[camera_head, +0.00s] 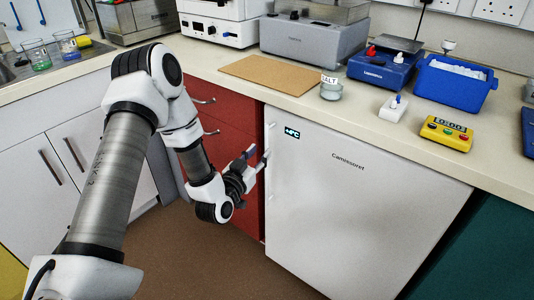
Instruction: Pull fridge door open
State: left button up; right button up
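The white fridge (355,205) stands under the counter, its door looking closed, with a small dark display (292,132) at the top left. A slim pale handle (271,140) runs down the door's left edge. My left gripper (257,156) is at this edge, its dark fingers apart and pointing at the handle. The fingers look open; whether one touches the handle cannot be told. My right gripper is not in view.
Red drawers (225,115) with metal handles stand left of the fridge, behind my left arm. The brown floor (185,255) in front is clear. The countertop (310,108) above carries a brown board (283,74), a salt jar (331,89) and a blue balance (383,70).

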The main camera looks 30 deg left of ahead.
aim_at(266, 146)
pick_arm(q)
jog(key=w, duration=0.5)
jog(key=shift+w+a, duration=0.15)
jog(key=shift+a, duration=0.2)
jog(key=shift+f, duration=0.1)
grip_shut()
